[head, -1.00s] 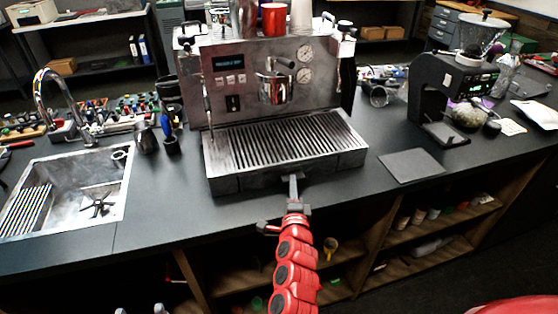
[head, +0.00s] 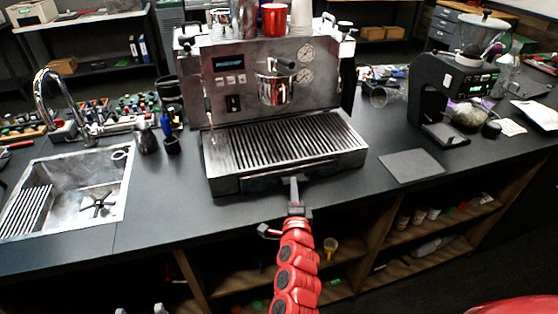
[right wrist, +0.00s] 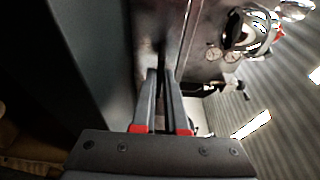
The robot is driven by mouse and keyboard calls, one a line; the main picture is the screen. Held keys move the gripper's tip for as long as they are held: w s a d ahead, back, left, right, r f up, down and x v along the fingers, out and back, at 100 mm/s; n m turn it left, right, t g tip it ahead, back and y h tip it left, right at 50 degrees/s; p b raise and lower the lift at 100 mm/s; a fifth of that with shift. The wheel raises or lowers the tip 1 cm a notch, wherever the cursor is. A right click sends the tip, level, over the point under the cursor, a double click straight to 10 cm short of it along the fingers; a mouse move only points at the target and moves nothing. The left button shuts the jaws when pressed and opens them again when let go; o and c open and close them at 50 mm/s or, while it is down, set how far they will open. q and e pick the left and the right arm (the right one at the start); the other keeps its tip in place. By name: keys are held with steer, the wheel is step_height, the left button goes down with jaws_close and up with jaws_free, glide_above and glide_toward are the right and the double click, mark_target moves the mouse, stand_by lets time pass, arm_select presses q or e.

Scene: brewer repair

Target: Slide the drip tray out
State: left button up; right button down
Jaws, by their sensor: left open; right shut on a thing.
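The drip tray (head: 255,185) is a low dark metal piece at the foot of the espresso machine (head: 215,75), under the slatted grate (head: 285,140). Its front stands slightly out from the machine's base. My right gripper (head: 294,182) is shut on the middle of the tray's front edge, with its red arm below. In the right wrist view the fingers (right wrist: 165,75) are close together against the metal front; what lies between them is too dark to make out. My left gripper is not in view.
A sink (head: 70,195) is set in the black counter at the left. A flat dark mat (head: 411,165) and a grinder (head: 445,95) are at the right. Counter in front of the tray is clear up to its edge, with open shelves below.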

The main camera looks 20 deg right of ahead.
steer(key=shift+s, duration=2.05)
steer(key=s+p, duration=0.3)
steer(key=s, duration=0.7)
steer(key=shift+d, duration=0.25)
steer(key=shift+s, duration=0.15)
steer(key=shift+s+p, duration=0.65)
steer(key=shift+s, duration=0.35)
steer(key=c, duration=0.9)
jaws_free()
steer(key=shift+o, duration=0.2)
